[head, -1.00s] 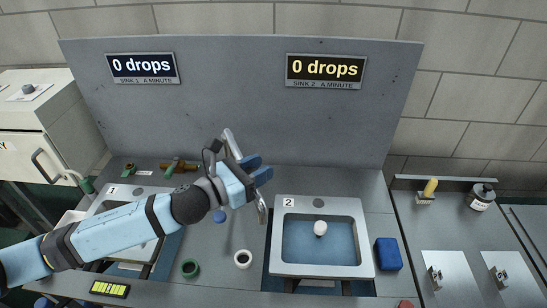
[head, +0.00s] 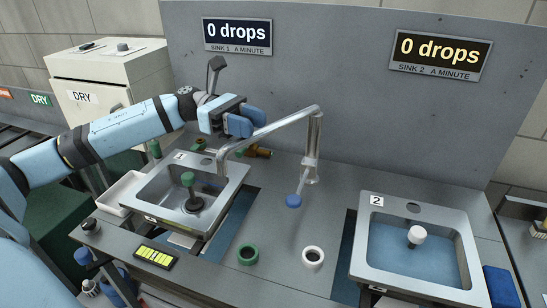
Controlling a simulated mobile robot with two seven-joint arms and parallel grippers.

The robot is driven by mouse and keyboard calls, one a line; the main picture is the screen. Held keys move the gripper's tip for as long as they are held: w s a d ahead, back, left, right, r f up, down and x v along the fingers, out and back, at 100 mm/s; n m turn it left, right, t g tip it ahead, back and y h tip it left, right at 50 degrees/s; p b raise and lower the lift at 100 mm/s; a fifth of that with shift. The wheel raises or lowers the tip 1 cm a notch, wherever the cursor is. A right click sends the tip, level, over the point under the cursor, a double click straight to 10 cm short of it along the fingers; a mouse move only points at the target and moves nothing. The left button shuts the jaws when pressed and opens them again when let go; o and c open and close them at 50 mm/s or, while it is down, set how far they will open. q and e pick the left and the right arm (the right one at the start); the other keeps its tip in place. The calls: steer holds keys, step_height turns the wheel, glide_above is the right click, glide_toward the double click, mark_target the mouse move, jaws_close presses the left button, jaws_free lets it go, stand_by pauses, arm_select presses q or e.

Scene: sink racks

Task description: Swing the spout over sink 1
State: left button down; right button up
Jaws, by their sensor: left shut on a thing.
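Sink 1 (head: 143,206) is the metal basin at left, with a green-topped plug (head: 188,180) standing in it on a dark drain. The silver spout (head: 290,121) rises from its base between the sinks and reaches left. Its downturned end hangs over the right part of sink 1. My left gripper (head: 243,121) is shut on the spout, near the bend at its outer end; the fingers partly hide the contact. Sink 2 (head: 463,232) at right holds blue water and a white-topped plug (head: 416,235). My right gripper is not in view.
Both signs, sink 1 (head: 237,34) and sink 2 (head: 440,50), read 0 drops. A blue-knobbed lever (head: 294,201) hangs below the spout base. A green ring (head: 247,254) and a white ring (head: 313,258) lie on the front counter. A blue sponge (head: 500,286) sits right of sink 2.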

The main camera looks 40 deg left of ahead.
arm_select(q)
steer(key=w+a+m+g+b, duration=0.2)
steer(key=a+m+g+b, duration=0.1)
steer(key=a+g, duration=0.3)
steer(key=shift+a+m+y+b, duration=0.3)
steer(key=shift+a+m, duration=0.1)
steer(key=shift+a, duration=0.1)
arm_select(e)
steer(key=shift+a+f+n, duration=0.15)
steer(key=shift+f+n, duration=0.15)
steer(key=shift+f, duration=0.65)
arm_select(q)
steer(key=shift+w+r, duration=0.1)
steer(key=c, duration=0.7)
jaws_free()
steer(key=shift+a, duration=0.1)
steer(key=shift+c, duration=0.2)
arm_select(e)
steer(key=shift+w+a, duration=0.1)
arm_select(q)
steer(key=v, duration=1.3)
steer(key=shift+a+b, duration=0.3)
steer(key=shift+a, duration=0.1)
steer(key=shift+w, duration=0.1)
